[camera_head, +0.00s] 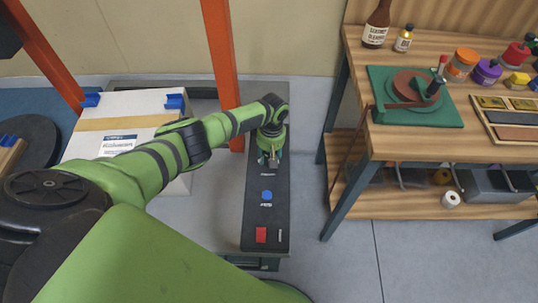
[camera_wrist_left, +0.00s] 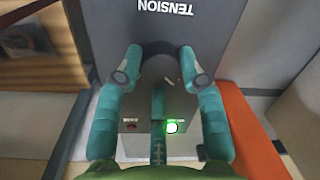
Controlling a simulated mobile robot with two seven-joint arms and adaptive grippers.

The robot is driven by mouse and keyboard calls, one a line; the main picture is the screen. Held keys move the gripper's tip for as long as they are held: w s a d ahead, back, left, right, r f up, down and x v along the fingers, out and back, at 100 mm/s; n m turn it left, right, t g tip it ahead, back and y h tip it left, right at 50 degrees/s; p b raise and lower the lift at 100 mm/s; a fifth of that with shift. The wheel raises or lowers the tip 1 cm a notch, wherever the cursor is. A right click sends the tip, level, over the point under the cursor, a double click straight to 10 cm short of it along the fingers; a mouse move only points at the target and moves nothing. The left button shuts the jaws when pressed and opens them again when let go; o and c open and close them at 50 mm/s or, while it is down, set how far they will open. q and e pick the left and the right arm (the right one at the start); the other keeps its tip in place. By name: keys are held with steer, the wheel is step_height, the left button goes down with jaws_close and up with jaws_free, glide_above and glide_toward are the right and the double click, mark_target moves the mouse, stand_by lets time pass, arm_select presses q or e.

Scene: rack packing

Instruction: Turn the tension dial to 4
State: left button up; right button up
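The dark control panel (camera_head: 258,215) is a long narrow strip at the middle of the head view. My left gripper (camera_head: 270,160) is over its far part and hides what is beneath. A small pale mark shows near the dial. The numbers and the dial's setting cannot be read. Whether the fingertips press the dial is unclear. My right gripper is not in view.
A blue knob (camera_head: 267,195) and a red button (camera_head: 261,235) sit on the panel nearer me. An orange post (camera_head: 222,60) stands close left, beside a white box (camera_head: 95,125). A wooden workbench (camera_head: 440,145) is right.

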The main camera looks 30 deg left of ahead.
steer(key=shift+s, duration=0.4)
arm_select(q)
steer(key=shift+s+m, duration=0.1)
steer(key=shift+m, duration=0.2)
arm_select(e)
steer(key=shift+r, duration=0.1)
arm_select(q)
steer(key=m+p, duration=0.1)
steer(key=m, duration=0.2)
steer(key=shift+d+m, duration=0.15)
steer(key=shift+m, duration=0.15)
steer(key=m, duration=0.4)
steer(key=shift+s+f+m+p, duration=0.1)
steer(key=shift+s+m+p, duration=0.05)
steer(key=shift+m+p, duration=0.2)
steer(key=m, duration=0.4)
steer(key=shift+t+p, duration=0.3)
steer(key=shift+p, duration=0.05)
steer(key=m, duration=0.4)
steer(key=shift+s+m, duration=0.1)
steer(key=shift+m, duration=0.15)
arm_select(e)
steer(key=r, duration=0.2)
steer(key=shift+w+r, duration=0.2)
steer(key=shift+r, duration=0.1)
arm_select(q)
steer(key=shift+m, duration=0.3)
